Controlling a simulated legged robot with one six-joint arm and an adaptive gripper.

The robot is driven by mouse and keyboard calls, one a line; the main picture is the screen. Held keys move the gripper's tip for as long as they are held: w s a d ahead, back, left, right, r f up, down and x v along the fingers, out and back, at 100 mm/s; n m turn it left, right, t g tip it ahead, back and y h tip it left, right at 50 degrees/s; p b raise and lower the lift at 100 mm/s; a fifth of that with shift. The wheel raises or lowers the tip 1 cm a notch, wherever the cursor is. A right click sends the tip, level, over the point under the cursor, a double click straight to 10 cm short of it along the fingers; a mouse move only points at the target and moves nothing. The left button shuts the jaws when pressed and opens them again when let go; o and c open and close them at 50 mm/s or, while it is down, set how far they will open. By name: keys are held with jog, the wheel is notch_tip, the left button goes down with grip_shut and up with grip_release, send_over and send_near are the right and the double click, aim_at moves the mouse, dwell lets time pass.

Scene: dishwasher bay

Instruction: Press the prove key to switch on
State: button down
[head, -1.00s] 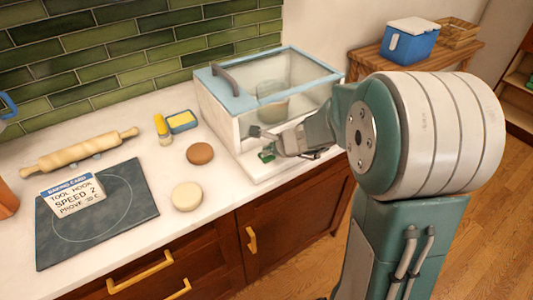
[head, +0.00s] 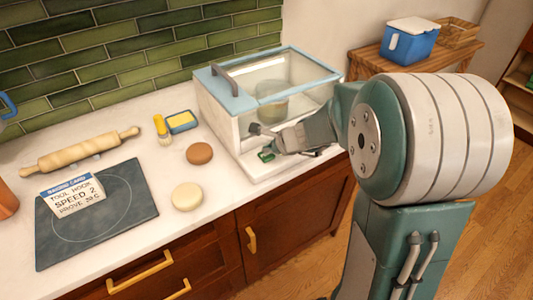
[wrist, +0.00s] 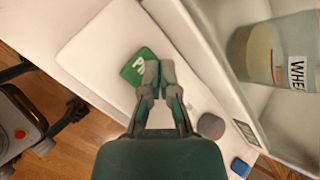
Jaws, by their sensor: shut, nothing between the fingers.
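The prove key is a green square with a white mark (wrist: 139,66) on the white ledge in front of the proving box. In the head view it is a small green patch (head: 266,156) beside my fingers. The box (head: 226,132) is white, with clear panes and a blue-framed top with a dark handle. A container (head: 271,104) stands inside. My gripper (wrist: 158,74) is shut and empty, its tips over the key's right edge in the wrist view. I cannot tell whether the tips touch the key.
A grey round knob (wrist: 210,126) and a small display panel (wrist: 246,133) sit near the key. Two dough rounds, brown (head: 200,153) and pale (head: 187,197), lie left of the box. A dark board (head: 120,210) bears a baking card (head: 72,199).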

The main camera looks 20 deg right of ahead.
aim_at(268, 155)
jog(key=shift+r, duration=2.85)
jog(key=shift+s+r, duration=0.1)
jog(key=s+r+n+g+h, duration=0.1)
jog(key=s+r+n+h, duration=0.1)
jog(key=s+n, duration=0.8)
jog(key=s+r+n+g+h, duration=0.1)
jog(key=s+r+n+h, duration=0.1)
jog(key=s+n, duration=0.9)
jog(key=s+r, duration=0.1)
jog(key=s, duration=0.5)
jog(key=shift+a+r+h, duration=0.2)
jog(key=shift+r+h, duration=0.1)
jog(key=shift+r, duration=0.1)
